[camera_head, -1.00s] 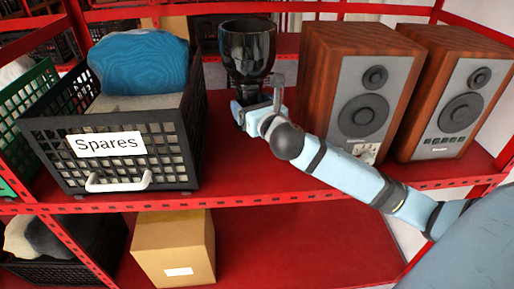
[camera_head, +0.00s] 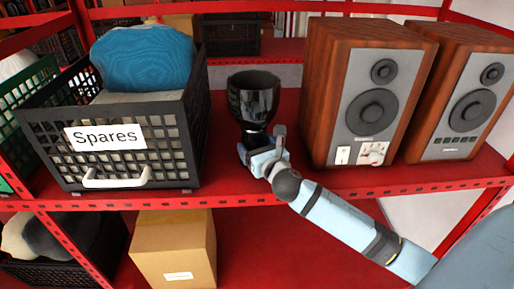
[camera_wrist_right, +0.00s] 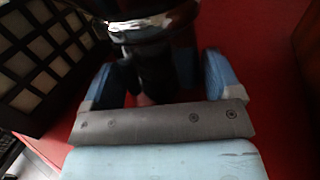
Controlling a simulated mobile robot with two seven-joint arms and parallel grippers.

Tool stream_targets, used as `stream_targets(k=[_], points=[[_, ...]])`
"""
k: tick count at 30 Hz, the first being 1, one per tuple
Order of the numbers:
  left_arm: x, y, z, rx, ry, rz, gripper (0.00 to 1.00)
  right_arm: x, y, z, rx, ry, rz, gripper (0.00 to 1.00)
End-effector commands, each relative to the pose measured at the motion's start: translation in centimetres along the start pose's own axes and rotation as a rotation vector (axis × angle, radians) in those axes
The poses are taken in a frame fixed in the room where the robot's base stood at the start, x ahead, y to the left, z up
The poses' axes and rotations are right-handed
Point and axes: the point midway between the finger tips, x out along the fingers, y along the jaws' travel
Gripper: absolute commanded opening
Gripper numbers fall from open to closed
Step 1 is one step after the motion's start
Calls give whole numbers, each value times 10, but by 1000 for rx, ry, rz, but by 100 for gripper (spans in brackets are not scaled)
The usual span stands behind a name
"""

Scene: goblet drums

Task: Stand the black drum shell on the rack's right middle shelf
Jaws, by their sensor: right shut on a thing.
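The black drum shell (camera_head: 253,97) is goblet-shaped with a glossy bowl, and it looks upright between the crate and the wooden speakers. My right gripper (camera_head: 261,146) is shut on its narrow lower part. In the right wrist view the fingers (camera_wrist_right: 160,80) stand on either side of the drum's dark stem, with the shiny rim band of the bowl (camera_wrist_right: 150,25) above. The red shelf (camera_head: 222,178) lies below. The gripper hides the drum's foot, so I cannot tell whether it touches the shelf. My left gripper is not in view.
A black "Spares" crate (camera_head: 60,150) with a blue bundle (camera_head: 142,58) stands left of the drum. Two wooden speakers (camera_head: 319,95) stand close on the right. Bare red shelf lies between crate and speakers. A cardboard box (camera_head: 173,248) sits on the shelf below.

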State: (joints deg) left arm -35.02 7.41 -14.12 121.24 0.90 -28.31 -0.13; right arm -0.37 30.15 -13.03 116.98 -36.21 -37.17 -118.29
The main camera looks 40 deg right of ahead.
Motion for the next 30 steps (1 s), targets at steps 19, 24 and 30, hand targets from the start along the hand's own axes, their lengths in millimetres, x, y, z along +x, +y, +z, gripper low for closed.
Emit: stream_targets(k=[19, 24, 30], points=[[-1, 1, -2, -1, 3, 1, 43, 0, 0, 2, 0, 0, 0, 100], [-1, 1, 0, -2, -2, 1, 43, -23, 0, 0, -1, 3, 1, 100], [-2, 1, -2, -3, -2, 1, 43, -67, 0, 0, 1, 3, 2, 100]])
